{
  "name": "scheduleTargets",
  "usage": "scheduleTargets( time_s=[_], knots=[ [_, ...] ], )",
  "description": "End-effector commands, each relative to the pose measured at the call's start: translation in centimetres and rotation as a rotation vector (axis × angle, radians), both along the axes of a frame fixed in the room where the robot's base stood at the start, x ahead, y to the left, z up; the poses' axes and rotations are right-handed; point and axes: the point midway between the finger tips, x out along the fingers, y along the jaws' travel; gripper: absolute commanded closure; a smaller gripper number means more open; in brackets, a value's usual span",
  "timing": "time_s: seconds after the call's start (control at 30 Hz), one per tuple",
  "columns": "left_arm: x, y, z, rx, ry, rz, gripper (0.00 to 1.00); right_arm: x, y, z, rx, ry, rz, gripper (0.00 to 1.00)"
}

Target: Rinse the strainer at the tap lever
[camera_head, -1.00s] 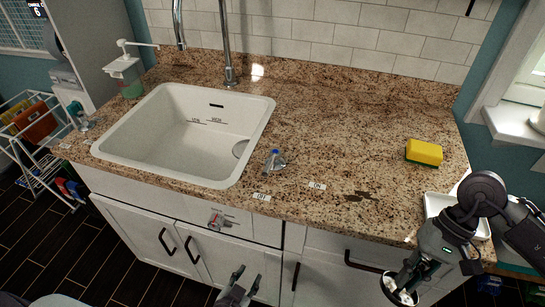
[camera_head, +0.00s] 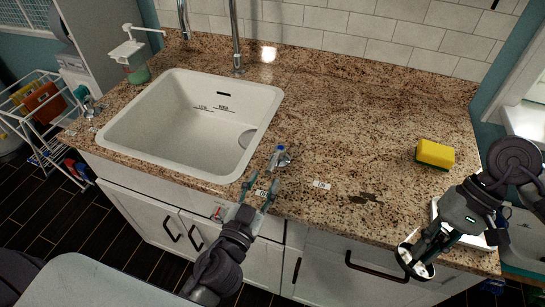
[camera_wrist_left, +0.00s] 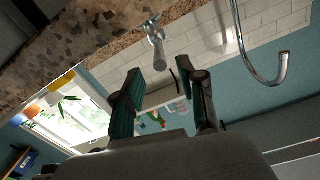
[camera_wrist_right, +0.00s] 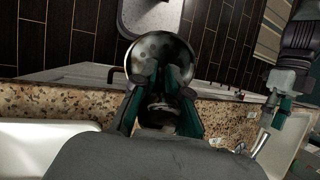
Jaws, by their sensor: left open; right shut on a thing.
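A small metal lever with a blue cap (camera_head: 280,156) stands on the counter at the sink's right front corner. It shows beyond the fingers in the left wrist view (camera_wrist_left: 157,42). My left gripper (camera_head: 261,186) is open and empty at the counter's front edge, just short of this lever. My right gripper (camera_head: 420,254) is shut on the strainer (camera_head: 415,264), in front of the counter at the right. In the right wrist view the strainer's round perforated bowl (camera_wrist_right: 163,55) shows beyond the fingers. The white sink (camera_head: 205,122) looks empty.
A yellow sponge (camera_head: 435,153) lies at the counter's right, near a white tray (camera_head: 436,207) partly hidden by my right arm. A tall faucet (camera_head: 235,40) and a soap dispenser (camera_head: 132,58) stand behind the sink. The counter's middle is clear, apart from small labels and a dark stain.

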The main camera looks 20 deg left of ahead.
Motion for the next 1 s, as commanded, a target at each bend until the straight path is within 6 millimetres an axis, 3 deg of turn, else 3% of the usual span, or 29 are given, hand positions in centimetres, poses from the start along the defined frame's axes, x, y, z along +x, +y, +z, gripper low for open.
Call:
scheduleTargets(
  time_s=[0.1,0.3,0.73,0.77,1.0],
  knots=[
    [2.6,-0.1,0.5,0.003,-0.002,0.001,0.59,0.0,0.0,1.4,0.000,0.000,0.000,1.00],
    [5.5,-0.3,0.2,0.001,0.000,0.001,0.59,0.0,0.0,2.2,0.000,0.000,0.000,1.00],
    [6.7,-0.3,0.0,0.000,0.002,0.001,0.59,0.0,0.0,2.4,0.000,0.000,0.000,1.00],
    [6.7,-0.3,0.0,0.000,0.002,0.001,0.61,0.0,0.0,2.4,0.000,0.000,0.000,1.00],
    [6.7,-0.3,0.0,-0.001,0.002,0.001,1.00,0.0,0.0,2.4,0.000,0.000,0.000,1.00]
  ],
)
